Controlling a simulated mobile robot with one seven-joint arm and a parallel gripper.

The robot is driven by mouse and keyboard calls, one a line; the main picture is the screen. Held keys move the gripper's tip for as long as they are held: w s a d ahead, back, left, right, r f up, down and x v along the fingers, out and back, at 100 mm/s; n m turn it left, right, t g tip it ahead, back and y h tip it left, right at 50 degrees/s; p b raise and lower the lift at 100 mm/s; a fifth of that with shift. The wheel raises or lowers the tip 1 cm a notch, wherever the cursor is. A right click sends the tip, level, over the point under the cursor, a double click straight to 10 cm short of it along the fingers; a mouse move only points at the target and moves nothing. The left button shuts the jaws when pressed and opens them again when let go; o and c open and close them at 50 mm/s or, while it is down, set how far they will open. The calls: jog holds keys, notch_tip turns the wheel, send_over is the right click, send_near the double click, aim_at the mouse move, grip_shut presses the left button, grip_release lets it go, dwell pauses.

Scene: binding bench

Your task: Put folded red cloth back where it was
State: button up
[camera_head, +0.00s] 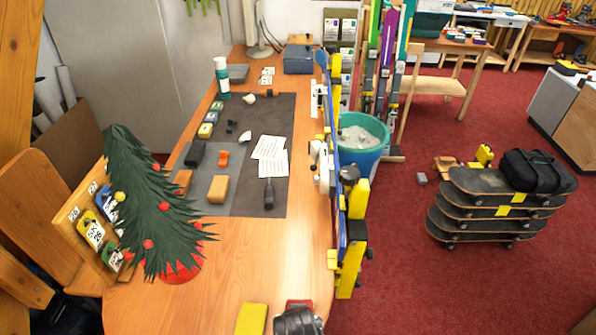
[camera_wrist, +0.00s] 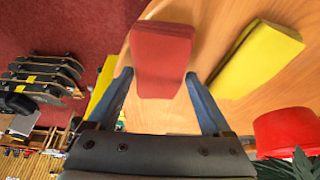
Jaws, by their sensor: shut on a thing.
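The folded red cloth (camera_wrist: 163,48) is between the two blue fingers of my gripper (camera_wrist: 158,76) in the wrist view. The fingers are shut on its near end, and its far end sticks out beyond them over the wooden table. In the head view only a small strip of the red cloth (camera_head: 299,303) shows at the bottom edge, in front of my gripper (camera_head: 298,314). I cannot tell whether the cloth touches the table. A folded yellow cloth (camera_wrist: 258,58) lies beside it on the table, and also shows in the head view (camera_head: 252,319).
A small green tree (camera_head: 148,205) on a red base (camera_head: 181,272) stands at the table's left. A grey mat (camera_head: 265,200) with tools and papers lies farther back. Skis (camera_head: 349,240) line the right edge. The wood between mat and cloths is clear (camera_head: 255,255).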

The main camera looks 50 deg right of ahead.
jog(key=o, duration=1)
jog(key=b+v, duration=0.1)
jog(key=v, duration=1.1)
jog(key=shift+w, duration=0.1)
